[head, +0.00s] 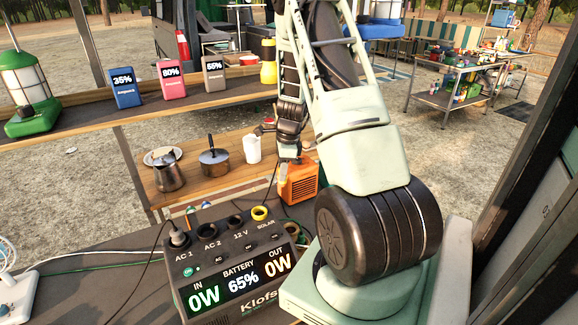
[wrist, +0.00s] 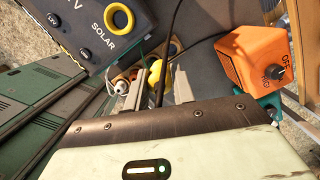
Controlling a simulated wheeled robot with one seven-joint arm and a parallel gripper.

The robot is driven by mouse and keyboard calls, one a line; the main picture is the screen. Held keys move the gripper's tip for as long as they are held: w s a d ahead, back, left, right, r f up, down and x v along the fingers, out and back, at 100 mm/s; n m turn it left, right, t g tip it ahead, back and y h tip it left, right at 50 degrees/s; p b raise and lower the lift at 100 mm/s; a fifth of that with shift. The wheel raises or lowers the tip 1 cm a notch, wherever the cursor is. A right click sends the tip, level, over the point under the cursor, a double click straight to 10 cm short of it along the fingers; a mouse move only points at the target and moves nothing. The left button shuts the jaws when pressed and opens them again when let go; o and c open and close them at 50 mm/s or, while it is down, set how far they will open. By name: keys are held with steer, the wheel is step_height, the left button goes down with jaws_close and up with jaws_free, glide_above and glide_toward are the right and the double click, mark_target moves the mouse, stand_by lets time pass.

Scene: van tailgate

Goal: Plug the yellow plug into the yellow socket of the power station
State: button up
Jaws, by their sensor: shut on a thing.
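The power station (head: 235,275) stands on the dark deck, its display reading 0W in, battery 65% and 0W out. Its yellow-ringed socket (head: 259,213), labelled SOLAR, is empty at the top right. The yellow socket also shows in the wrist view (wrist: 118,17) at the upper left. My gripper (wrist: 157,73) is shut on the yellow plug (wrist: 158,88), which sits between its two pale fingers with a dark cable running upward. The plug is apart from the socket, to its lower right in the wrist view. In the head view the plug is not clearly visible.
A grey plug (head: 178,238) occupies AC 1. An orange box (head: 300,182) with a knob is behind the station and at the right in the wrist view (wrist: 262,58). A pot (head: 215,163) and a white cup (head: 252,148) stand on the wooden shelf. Loose cables cross the deck.

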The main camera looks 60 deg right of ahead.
steer(key=w+a+p, duration=0.1)
steer(key=w+a, duration=0.1)
steer(key=a, duration=0.7)
steer(key=shift+w+a, duration=0.3)
steer(key=shift+f, duration=0.15)
steer(key=shift+f+b, duration=1.6)
steer(key=shift+f, duration=0.3)
steer(key=shift+f, duration=0.2)
steer(key=shift+f+b, duration=1)
steer(key=shift+f, duration=0.2)
steer(key=shift+f, duration=0.15)
steer(key=o, duration=1)
steer(key=shift+o, duration=0.2)
